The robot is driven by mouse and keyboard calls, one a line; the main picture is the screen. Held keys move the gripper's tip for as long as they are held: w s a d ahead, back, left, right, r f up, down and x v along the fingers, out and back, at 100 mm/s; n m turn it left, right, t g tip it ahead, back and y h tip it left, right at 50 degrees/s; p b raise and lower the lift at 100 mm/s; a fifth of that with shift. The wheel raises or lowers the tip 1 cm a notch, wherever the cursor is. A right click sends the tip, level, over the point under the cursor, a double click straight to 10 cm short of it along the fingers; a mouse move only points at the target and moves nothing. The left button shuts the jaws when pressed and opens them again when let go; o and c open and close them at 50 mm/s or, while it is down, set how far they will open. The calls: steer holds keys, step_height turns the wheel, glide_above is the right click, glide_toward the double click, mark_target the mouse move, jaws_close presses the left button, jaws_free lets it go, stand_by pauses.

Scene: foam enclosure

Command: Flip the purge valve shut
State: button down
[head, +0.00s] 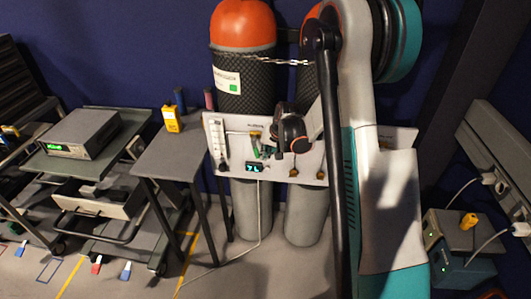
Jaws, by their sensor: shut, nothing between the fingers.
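A white gas panel (233,172) is fixed in front of two tall cylinders. On it are a small yellow fitting (255,135) and a green lever-like part (256,147) just below it. I cannot tell for certain which part is the purge valve, or its handle position. My gripper (268,151) is small and dark in front of the panel's middle, just right of the green part. It is shut and empty. Whether it touches the green part is unclear. My wrist and arm hide much of the panel's right half.
The cylinders (240,85) have orange tops and a chain across them. A clear flow tube (217,137) and lit display (254,168) are on the panel. A grey table (170,158) with a yellow meter (171,119) stands left. A white cable (259,215) hangs to the floor.

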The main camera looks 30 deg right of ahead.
stand_by(0.9)
steer(key=v, duration=1.2)
stand_by(0.3)
